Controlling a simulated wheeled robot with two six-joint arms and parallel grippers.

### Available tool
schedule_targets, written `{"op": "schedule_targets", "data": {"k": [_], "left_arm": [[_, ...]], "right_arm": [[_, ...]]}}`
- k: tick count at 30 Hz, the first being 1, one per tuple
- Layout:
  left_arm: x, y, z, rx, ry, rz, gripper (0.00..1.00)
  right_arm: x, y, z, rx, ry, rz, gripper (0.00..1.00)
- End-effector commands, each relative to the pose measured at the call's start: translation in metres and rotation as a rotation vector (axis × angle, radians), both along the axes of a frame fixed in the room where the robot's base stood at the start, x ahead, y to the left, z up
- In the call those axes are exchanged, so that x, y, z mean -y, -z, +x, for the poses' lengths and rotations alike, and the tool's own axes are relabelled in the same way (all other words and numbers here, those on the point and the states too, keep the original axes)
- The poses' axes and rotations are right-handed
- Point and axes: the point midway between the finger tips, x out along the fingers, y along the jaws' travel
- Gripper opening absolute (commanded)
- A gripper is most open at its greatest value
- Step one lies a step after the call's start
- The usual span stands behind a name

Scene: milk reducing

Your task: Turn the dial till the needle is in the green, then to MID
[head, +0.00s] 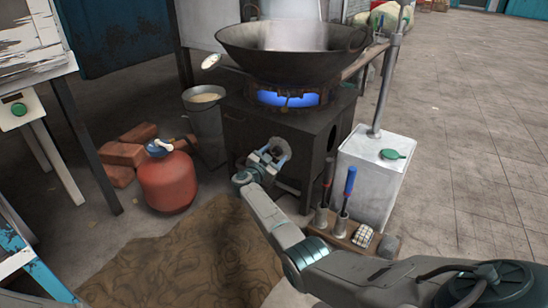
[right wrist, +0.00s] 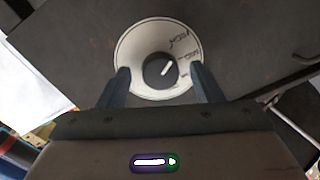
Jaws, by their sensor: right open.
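The dial is a black knob (right wrist: 157,71) on a round white plate (right wrist: 133,45) on the stove's dark front, seen in the right wrist view. Its white pointer line slants to the upper right, toward handwritten marks too blurred to read surely. My right gripper (right wrist: 161,72) is open, its fingers on either side of the knob and apart from it. In the head view the right gripper (head: 270,157) is at the stove front and mostly hides the dial. A small round white gauge (head: 210,61) is by the wok's left side; its needle and colours are too small to read. My left gripper is out of view.
The wok (head: 290,50) sits over a blue flame (head: 288,98) on the stove (head: 262,135). A red gas cylinder (head: 167,182) and a bucket (head: 207,122) stand left; a white canister (head: 368,175) and blue- and red-handled tools (head: 347,190) stand right.

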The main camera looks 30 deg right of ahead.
Motion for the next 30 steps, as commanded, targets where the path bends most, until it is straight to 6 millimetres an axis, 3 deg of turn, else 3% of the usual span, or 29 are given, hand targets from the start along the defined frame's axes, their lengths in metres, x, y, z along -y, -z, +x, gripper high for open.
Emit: {"op": "schedule_targets", "data": {"k": [3,10,20,30], "left_arm": [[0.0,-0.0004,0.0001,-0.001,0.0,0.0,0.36],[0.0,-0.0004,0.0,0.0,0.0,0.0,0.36],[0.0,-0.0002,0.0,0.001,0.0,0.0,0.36],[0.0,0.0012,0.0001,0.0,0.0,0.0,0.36]], "right_arm": [[-0.0001,-0.0003,-0.0001,0.0,0.0,0.0,0.59],[-0.0001,-0.0002,-0.0002,0.0,0.0,0.0,0.15],[-0.0003,0.0001,-0.0002,0.035,0.0,0.014,0.15],[-0.0005,0.0014,-0.0003,0.24,0.0,0.099,0.15]]}}
